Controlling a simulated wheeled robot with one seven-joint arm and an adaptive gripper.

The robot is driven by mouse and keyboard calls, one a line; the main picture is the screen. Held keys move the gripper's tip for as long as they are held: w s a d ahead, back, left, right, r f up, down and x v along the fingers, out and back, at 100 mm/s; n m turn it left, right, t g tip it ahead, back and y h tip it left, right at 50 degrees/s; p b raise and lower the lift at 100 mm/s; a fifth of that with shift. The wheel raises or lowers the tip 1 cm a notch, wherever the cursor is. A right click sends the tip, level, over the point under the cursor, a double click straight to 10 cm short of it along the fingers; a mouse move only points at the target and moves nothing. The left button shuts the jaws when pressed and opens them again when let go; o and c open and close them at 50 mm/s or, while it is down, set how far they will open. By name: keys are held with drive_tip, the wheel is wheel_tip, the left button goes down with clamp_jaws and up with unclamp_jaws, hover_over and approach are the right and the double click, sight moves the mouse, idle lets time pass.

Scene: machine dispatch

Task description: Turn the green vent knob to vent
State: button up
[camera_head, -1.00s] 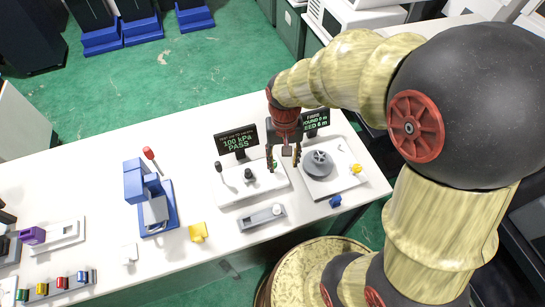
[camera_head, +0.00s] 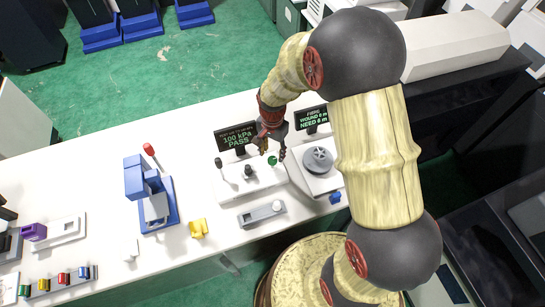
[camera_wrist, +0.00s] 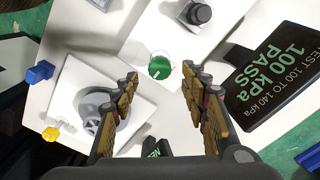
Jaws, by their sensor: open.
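The green vent knob (camera_head: 272,160) stands at the right end of a white test panel (camera_head: 243,186). In the wrist view the green knob (camera_wrist: 159,66) lies ahead, between the lines of my two fingers and apart from them. My gripper (camera_head: 270,150) is open and empty, just above and beside the knob in the head view; its fingers also show in the wrist view (camera_wrist: 160,90). A black knob (camera_head: 248,171) and a dark lever (camera_head: 219,163) stand on the same panel. The display (camera_head: 236,138) behind it reads 100 kPa PASS.
A second display (camera_head: 312,118) and a grey round dial (camera_head: 318,158) on a white plate stand to the right. A grey slotted block (camera_head: 262,215), a yellow piece (camera_head: 198,228) and a blue press (camera_head: 158,212) are nearby on the white table.

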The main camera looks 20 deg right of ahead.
sight(272, 159)
drive_tip(key=shift+f, duration=1.75)
drive_tip(key=shift+c, duration=0.5)
drive_tip(key=c, duration=1.1)
